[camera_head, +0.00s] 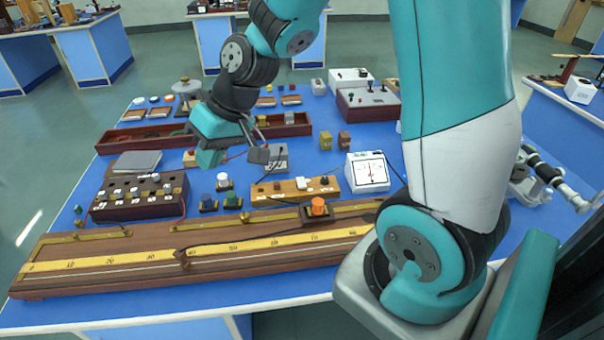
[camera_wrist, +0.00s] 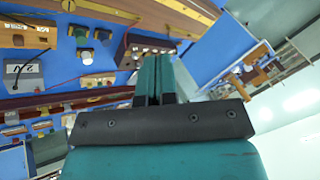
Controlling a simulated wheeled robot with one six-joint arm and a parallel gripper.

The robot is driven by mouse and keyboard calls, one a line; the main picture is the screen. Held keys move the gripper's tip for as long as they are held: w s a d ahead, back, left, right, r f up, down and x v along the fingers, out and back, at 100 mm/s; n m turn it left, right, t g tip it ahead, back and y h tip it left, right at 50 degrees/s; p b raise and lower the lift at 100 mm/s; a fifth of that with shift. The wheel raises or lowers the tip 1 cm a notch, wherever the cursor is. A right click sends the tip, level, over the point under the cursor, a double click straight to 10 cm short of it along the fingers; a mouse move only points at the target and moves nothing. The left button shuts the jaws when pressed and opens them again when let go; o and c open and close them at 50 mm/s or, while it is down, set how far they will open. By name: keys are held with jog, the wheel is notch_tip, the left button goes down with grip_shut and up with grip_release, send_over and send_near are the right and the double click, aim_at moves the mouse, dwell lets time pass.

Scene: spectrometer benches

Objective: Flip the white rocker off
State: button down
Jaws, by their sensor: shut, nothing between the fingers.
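The white rocker (camera_head: 301,183) sits on a small light-wood board (camera_head: 268,194) near the middle of the bench, between darker pieces. In the wrist view the white rocker (camera_wrist: 42,29) shows small at the upper left, on its board. Its tilt is too small to tell. My gripper (camera_head: 208,160) is over the bench, left of and behind the board, apart from the rocker. In the wrist view its teal fingers (camera_wrist: 157,68) are together with nothing between them.
Knobbed blocks (camera_head: 232,200) stand left of the board, a white meter (camera_head: 368,171) right. A grey box (camera_head: 279,160) stands behind. A dark terminal box (camera_head: 140,197) is left.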

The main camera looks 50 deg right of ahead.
jog(key=w+d+f+m+t+p, duration=0.2)
jog(key=w+d+f+m+p, duration=0.15)
jog(key=w+d, duration=0.5)
jog(key=m+t+h+p, duration=0.3)
jog(key=m+h+p, duration=0.2)
jog(key=m, duration=0.3)
send_over(304, 183)
jog(key=w, duration=0.1)
notch_tip(304, 183, down, 12)
jog(key=shift+d+f+n, duration=0.2)
jog(key=shift+d+n, duration=0.15)
jog(key=shift+f, duration=0.1)
jog(key=f+b, duration=0.2)
jog(key=f, duration=0.1)
jog(key=f+b, duration=0.1)
jog(key=f, duration=0.1)
jog(key=s+f+b, duration=0.1)
jog(key=f+b, duration=0.1)
jog(key=f, duration=0.1)
jog(key=shift+a+f+b, duration=0.3)
jog(key=shift+a+b, duration=0.05)
jog(key=shift+a, duration=0.05)
jog(key=shift+f+b, duration=0.4)
